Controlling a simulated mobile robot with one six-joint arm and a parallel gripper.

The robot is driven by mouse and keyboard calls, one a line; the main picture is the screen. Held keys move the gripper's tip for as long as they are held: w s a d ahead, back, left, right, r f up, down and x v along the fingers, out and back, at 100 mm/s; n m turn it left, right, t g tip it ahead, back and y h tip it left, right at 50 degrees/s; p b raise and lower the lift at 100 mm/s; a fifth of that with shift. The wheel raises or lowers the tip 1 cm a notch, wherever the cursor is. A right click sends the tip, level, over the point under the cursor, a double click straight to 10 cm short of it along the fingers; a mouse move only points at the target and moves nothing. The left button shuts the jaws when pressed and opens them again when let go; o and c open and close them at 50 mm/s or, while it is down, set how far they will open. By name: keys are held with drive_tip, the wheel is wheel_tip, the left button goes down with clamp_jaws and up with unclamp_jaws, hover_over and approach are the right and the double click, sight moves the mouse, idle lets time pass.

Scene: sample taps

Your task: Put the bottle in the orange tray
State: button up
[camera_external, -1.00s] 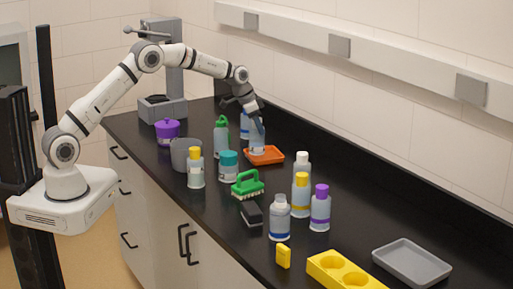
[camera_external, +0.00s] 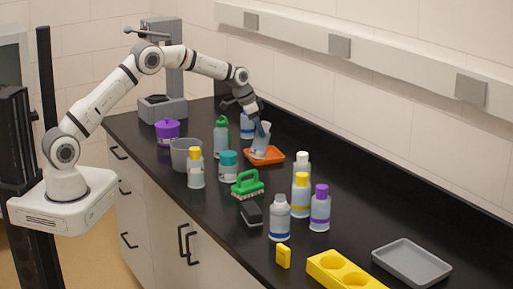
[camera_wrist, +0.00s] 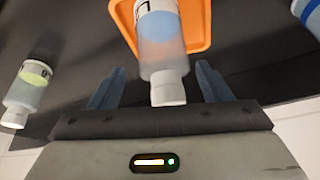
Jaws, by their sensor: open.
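The bottle (camera_external: 260,146) is clear with a pale blue band and a white cap. It stands over the orange tray (camera_external: 275,157), with its base apparently inside, and leans slightly to the right in the external view. In the wrist view the bottle (camera_wrist: 158,50) lies between my fingers, with the orange tray (camera_wrist: 200,22) behind it. My gripper (camera_external: 260,127) is open around the bottle's upper part, with gaps on both sides in the wrist view (camera_wrist: 160,80). The bottle's contact with the tray floor is hidden.
A green-capped bottle (camera_external: 221,137) and a blue-banded bottle (camera_external: 247,126) stand close to the tray. A grey beaker (camera_external: 185,155), a teal-lidded jar (camera_external: 228,166) and a green brush (camera_external: 247,184) are nearer the front.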

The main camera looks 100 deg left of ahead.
drive_tip(key=b+v, duration=0.2)
drive_tip(key=v, duration=1)
drive_tip(key=shift+r+b, duration=0.3)
drive_tip(key=shift+b, duration=0.05)
drive_tip(key=shift+d, duration=0.1)
drive_tip(key=s+d+r+m+h, duration=0.15)
drive_tip(key=d+r, duration=0.25)
drive_tip(key=d, duration=1.3)
drive_tip(key=s+d+r+m, duration=0.1)
drive_tip(key=s+d+r, duration=0.15)
drive_tip(key=d, duration=1.35)
drive_tip(key=s+d+f+m, duration=0.1)
drive_tip(key=s+d+f, duration=0.2)
drive_tip(key=s+d, duration=0.6)
drive_tip(key=s+d+f+m, duration=0.1)
drive_tip(key=s+d+f, duration=0.2)
drive_tip(key=s+d, duration=0.7)
drive_tip(key=shift+s+d+g, duration=0.25)
drive_tip(key=shift+s+g, duration=0.05)
drive_tip(key=shift+s, duration=0.1)
drive_tip(key=shift+o, duration=0.6)
